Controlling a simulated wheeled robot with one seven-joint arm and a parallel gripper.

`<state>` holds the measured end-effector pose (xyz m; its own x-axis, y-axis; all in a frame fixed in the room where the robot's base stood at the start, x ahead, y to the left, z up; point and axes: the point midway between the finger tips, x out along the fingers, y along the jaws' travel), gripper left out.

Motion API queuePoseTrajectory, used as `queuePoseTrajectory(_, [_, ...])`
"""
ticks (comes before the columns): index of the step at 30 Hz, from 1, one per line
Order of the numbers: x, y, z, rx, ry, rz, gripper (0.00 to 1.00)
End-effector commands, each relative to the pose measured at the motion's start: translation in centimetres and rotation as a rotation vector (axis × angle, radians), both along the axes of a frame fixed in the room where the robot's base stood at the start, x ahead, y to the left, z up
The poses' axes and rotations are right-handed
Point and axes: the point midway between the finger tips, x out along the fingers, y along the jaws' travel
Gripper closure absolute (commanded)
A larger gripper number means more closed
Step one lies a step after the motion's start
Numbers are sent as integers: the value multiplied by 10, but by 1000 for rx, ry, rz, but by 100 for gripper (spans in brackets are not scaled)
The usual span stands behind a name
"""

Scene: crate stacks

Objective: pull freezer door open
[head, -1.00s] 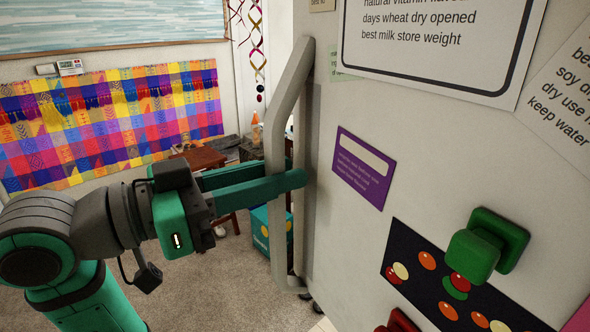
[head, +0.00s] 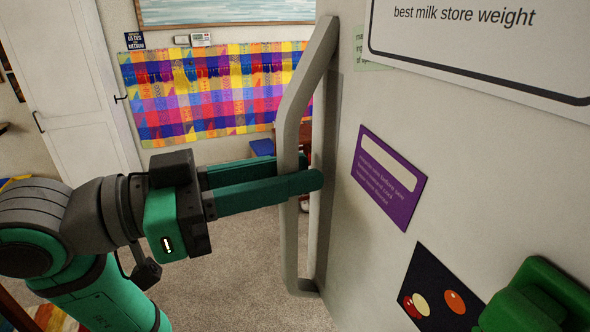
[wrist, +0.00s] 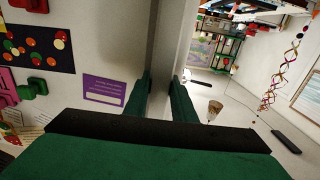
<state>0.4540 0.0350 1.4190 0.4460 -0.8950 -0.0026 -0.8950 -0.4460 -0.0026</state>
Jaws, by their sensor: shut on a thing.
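The freezer door (head: 345,235) is a pale panel filling the right of the head view, with a long grey vertical handle (head: 292,130) along its left edge. My gripper (head: 305,184) reaches in from the left with its two green fingers on either side of the handle, around its middle. It is shut on the handle. In the wrist view the handle (wrist: 170,45) runs upright between the two fingers (wrist: 160,95). The door face (wrist: 105,25) lies to its left there. The part of the handle behind the nearer finger is hidden.
The door carries a purple card (head: 388,180), a dark dotted picture (head: 440,290), a large white sign (head: 490,40) and a green block (head: 535,300). A white cupboard (head: 75,90) and a checked cloth (head: 200,95) stand at the back. Carpet (head: 240,270) below the arm is clear.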

Motion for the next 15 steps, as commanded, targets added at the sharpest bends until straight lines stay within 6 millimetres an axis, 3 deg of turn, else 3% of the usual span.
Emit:
queuePoseTrajectory(7, [3,2,1,-6,0,7,100])
queuePoseTrajectory(8, [3,2,1,-7,0,7,74])
queuePoseTrajectory(10, [3,2,1,-6,0,7,58])
queuePoseTrajectory(15, [2,4,1,-4,0,10,58])
